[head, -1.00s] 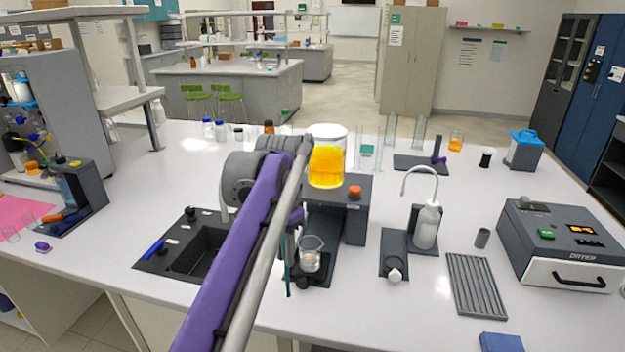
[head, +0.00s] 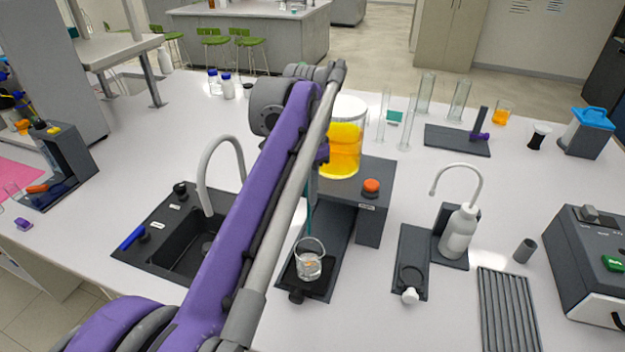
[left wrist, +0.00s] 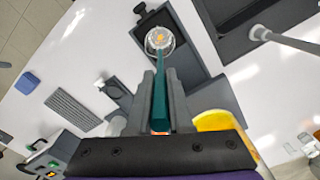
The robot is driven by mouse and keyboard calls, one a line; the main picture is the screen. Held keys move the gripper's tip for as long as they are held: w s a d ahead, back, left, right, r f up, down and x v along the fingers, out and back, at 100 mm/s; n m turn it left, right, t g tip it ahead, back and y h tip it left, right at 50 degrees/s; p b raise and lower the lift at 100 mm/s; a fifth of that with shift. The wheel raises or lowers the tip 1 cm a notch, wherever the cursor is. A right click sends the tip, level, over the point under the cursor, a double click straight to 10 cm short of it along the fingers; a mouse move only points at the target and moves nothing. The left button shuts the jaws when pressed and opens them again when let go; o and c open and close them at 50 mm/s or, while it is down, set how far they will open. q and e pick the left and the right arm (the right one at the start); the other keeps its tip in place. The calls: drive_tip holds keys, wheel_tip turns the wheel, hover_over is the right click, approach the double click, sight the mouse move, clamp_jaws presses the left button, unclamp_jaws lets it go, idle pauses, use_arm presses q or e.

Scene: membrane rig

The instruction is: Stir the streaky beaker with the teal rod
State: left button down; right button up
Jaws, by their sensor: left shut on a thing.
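The streaky beaker (head: 308,265) is a small clear glass with orange streaks inside. It stands upright on a black plate at the front of a dark grey stand, and shows at the top of the left wrist view (left wrist: 160,40). My left gripper (left wrist: 160,78) is shut on the teal rod (left wrist: 159,100); in the head view my arm mostly hides this gripper. The teal rod (head: 308,215) hangs about upright, its lower end at the beaker's mouth. I cannot tell how far the tip is inside. My right gripper is in neither view.
A large jar of yellow liquid (head: 343,150) stands on the grey stand (head: 372,205) just behind the beaker. A sink (head: 180,240) with a tap lies to the left. A white wash bottle (head: 458,235) and a grey rack (head: 508,310) stand to the right.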

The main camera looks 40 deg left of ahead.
sight(309, 234)
use_arm(q)
drive_tip(key=shift+s+f+b, duration=0.1)
drive_tip(key=shift+f+b, duration=0.35)
drive_tip(key=shift+f, duration=0.85)
drive_tip(key=shift+f+b, duration=0.85)
drive_tip(key=shift+f, duration=0.85)
drive_tip(key=shift+f+b, duration=1.9)
drive_tip(key=shift+f, duration=2.3)
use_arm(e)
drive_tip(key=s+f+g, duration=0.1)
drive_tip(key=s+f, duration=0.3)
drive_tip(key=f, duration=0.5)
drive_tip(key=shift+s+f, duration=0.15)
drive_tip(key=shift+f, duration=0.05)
